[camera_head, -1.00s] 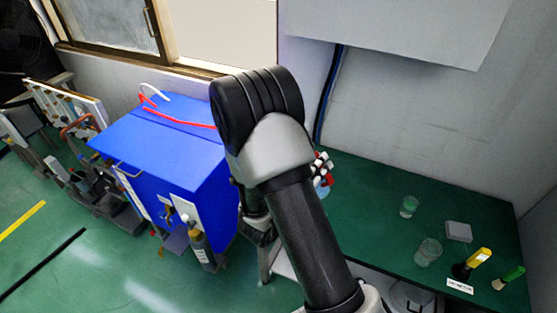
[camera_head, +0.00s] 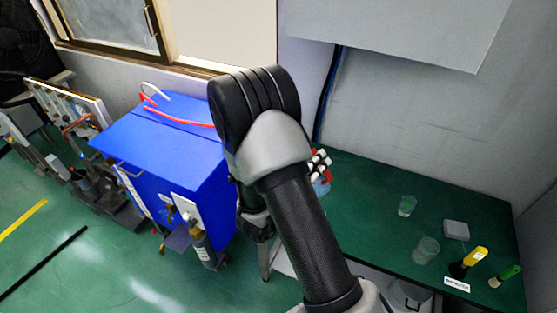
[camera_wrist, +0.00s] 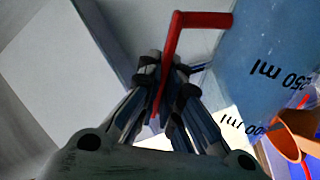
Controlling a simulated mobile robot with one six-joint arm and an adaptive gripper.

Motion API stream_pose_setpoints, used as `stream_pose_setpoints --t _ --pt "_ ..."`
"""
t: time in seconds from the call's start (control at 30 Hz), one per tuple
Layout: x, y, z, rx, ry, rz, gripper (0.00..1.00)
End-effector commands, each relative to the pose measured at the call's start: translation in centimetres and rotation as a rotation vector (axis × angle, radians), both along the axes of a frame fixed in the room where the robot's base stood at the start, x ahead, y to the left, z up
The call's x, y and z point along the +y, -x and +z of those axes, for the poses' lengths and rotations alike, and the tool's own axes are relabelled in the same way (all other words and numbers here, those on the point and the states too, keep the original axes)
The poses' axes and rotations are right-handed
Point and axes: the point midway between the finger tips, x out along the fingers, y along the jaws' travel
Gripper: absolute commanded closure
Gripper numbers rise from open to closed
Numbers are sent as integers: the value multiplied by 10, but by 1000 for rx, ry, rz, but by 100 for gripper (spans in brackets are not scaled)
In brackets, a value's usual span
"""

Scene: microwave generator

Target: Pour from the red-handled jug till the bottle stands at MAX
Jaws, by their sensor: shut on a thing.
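In the wrist view my gripper (camera_wrist: 160,95) is shut on the red handle (camera_wrist: 195,20) of the jug. The jug's bluish wall (camera_wrist: 250,60) fills the upper right, with "250 ml" and part of another mark upside down, so the jug appears turned over or strongly tilted. Its spout and the liquid level are not clear. An orange-brown round opening (camera_wrist: 290,130) shows at the lower right; I cannot tell what it belongs to. A dark bottle (camera_head: 203,245) with a pale label is at the blue cabinet's front.
The blue cabinet (camera_head: 165,140) stands left of my arm, with red and white tubes on top.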

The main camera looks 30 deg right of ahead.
Motion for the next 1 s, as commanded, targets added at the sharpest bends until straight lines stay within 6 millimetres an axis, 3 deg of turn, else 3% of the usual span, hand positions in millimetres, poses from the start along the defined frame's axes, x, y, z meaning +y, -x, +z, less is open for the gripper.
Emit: stream_pose_setpoints --t 1.0 --pt "2 -5 11 66 31 0 100"
